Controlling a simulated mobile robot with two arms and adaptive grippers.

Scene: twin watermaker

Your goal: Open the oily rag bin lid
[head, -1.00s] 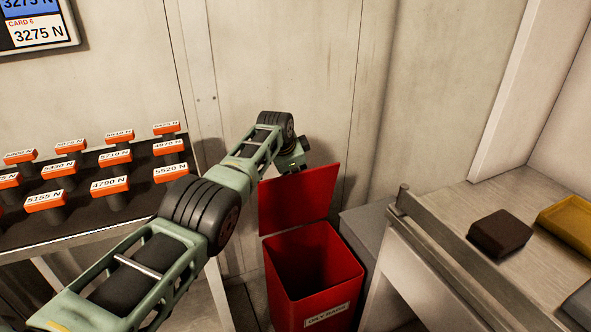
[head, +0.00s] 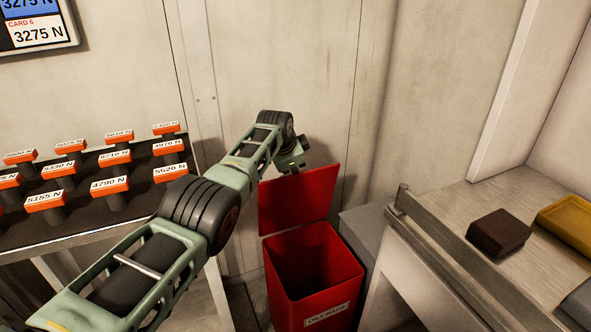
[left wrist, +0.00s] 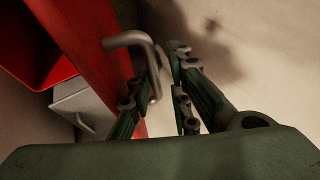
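The red oily rag bin (head: 312,285) stands on the floor, its dark inside showing from above. Its red lid (head: 298,200) stands raised, nearly upright, at the bin's back edge. My left gripper (head: 297,164) is at the top of the lid, partly hidden by its own wrist. In the left wrist view the lid (left wrist: 92,60) is a red panel carrying a bent grey metal handle (left wrist: 150,62). The fingers of my left gripper (left wrist: 158,105) are apart, with the handle's end between them, close to the left finger. I cannot tell whether they touch. My right gripper is not in view.
A rack (head: 95,225) with several orange labelled blocks stands left. A bench (head: 465,205) with a dark brown block (head: 499,233) and a yellow tray (head: 570,222) is right. A grey box (head: 366,228) stands between bin and bench. The wall is close behind the lid.

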